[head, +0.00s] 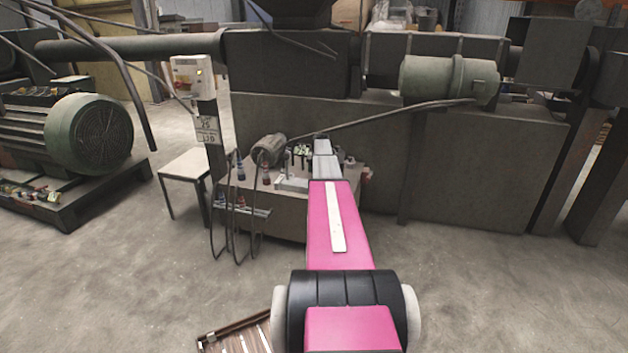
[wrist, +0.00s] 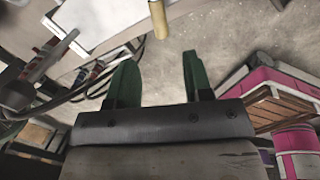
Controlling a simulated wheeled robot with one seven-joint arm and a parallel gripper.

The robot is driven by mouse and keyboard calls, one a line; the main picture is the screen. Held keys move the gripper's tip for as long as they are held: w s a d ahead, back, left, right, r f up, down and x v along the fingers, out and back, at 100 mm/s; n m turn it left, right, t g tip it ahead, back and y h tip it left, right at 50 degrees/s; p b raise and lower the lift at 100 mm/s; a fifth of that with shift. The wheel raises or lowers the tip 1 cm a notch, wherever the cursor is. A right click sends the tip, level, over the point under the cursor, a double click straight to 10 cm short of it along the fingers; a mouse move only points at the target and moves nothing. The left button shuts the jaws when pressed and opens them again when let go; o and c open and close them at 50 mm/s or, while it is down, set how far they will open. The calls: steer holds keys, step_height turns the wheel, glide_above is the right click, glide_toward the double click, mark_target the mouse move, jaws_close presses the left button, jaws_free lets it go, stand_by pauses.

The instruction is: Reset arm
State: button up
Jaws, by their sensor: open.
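My arm stretches forward in the head view, pink with dark joints, toward the low machine cabinet (head: 280,212). My gripper is at the far end of the arm, where its fingers are too small to make out. In the wrist view my gripper (wrist: 159,60) shows two green fingers spread apart, with bare concrete floor between them and nothing held. A tan cylindrical piece (wrist: 158,18) shows beyond the fingertips at the top edge, apart from them.
A small white table (head: 187,164) and a control-box post (head: 192,76) stand left of the cabinet. A green motor (head: 92,134) sits farther left. A large dark machine (head: 480,165) fills the back. Hoses (head: 235,205) hang before the cabinet.

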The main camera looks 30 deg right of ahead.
step_height(320, 180, up, 2)
steer(key=shift+s+d+r, duration=0.1)
steer(key=shift+s, duration=0.05)
stand_by(0.4)
steer(key=s+a+f+m, duration=0.1)
steer(key=s+a+m, duration=0.4)
steer(key=s+a, duration=0.55)
steer(key=s+a+f+m+g, duration=0.1)
steer(key=s+a+m, duration=0.5)
steer(key=a, duration=0.8)
steer(key=s+a+f+m, duration=0.1)
steer(key=s+a+m, duration=0.3)
steer(key=s+a, duration=0.7)
steer(key=s+a+r+m+g, duration=0.1)
steer(key=s+a+m, duration=0.7)
steer(key=s+a, duration=0.3)
steer(key=shift+s+a+h, duration=0.2)
steer(key=shift+s+h, duration=0.2)
steer(key=shift+s, duration=0.3)
